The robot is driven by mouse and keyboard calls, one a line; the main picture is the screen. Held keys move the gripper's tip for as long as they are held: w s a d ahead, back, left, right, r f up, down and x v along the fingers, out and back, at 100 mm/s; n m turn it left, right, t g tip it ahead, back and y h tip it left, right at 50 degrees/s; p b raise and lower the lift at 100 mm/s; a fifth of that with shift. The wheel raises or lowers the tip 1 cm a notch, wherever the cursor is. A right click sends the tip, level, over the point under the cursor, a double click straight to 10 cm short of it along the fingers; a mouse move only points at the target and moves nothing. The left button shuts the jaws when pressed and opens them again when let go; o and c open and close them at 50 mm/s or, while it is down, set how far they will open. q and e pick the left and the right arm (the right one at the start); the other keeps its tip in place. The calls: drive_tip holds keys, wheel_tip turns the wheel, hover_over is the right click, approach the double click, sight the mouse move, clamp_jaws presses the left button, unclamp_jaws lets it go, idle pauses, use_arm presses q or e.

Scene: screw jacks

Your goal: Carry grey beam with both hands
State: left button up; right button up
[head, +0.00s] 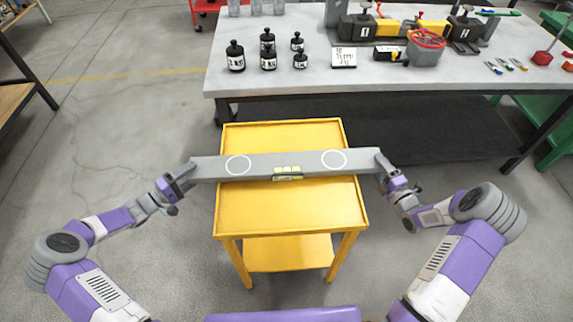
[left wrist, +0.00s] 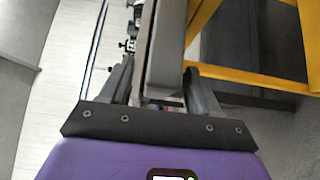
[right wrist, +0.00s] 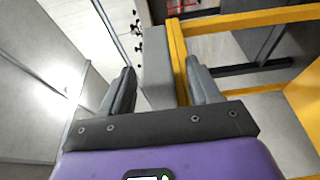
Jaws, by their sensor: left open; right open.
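The grey beam (head: 290,163) lies across the yellow cart's top (head: 290,210), with both ends sticking out past its sides. It has two white circles and a small yellow-green level at its middle. My left gripper (head: 181,178) is at the beam's left end, open. In the left wrist view the beam (left wrist: 167,50) runs between its spread fingers (left wrist: 160,78). My right gripper (head: 391,178) is at the right end, open. In the right wrist view the beam end (right wrist: 158,75) sits between its fingers (right wrist: 160,85). Whether any finger touches the beam I cannot tell.
A wooden table edge (head: 20,82) is at far left. Floor on the cart's left is clear.

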sight(367, 149)
use_arm(q)
drive_tip(key=shift+x, duration=1.45)
use_arm(e)
drive_tip(key=shift+x, duration=1.45)
use_arm(q)
drive_tip(key=shift+c, duration=0.2)
use_arm(e)
drive_tip(key=shift+c, duration=0.2)
use_arm(q)
clamp_jaws()
use_arm(e)
clamp_jaws()
use_arm(q)
drive_tip(key=shift+w+r, duration=0.1)
drive_tip(key=shift+r, duration=0.15)
use_arm(e)
drive_tip(key=shift+w+r, duration=0.15)
drive_tip(key=shift+r, duration=0.1)
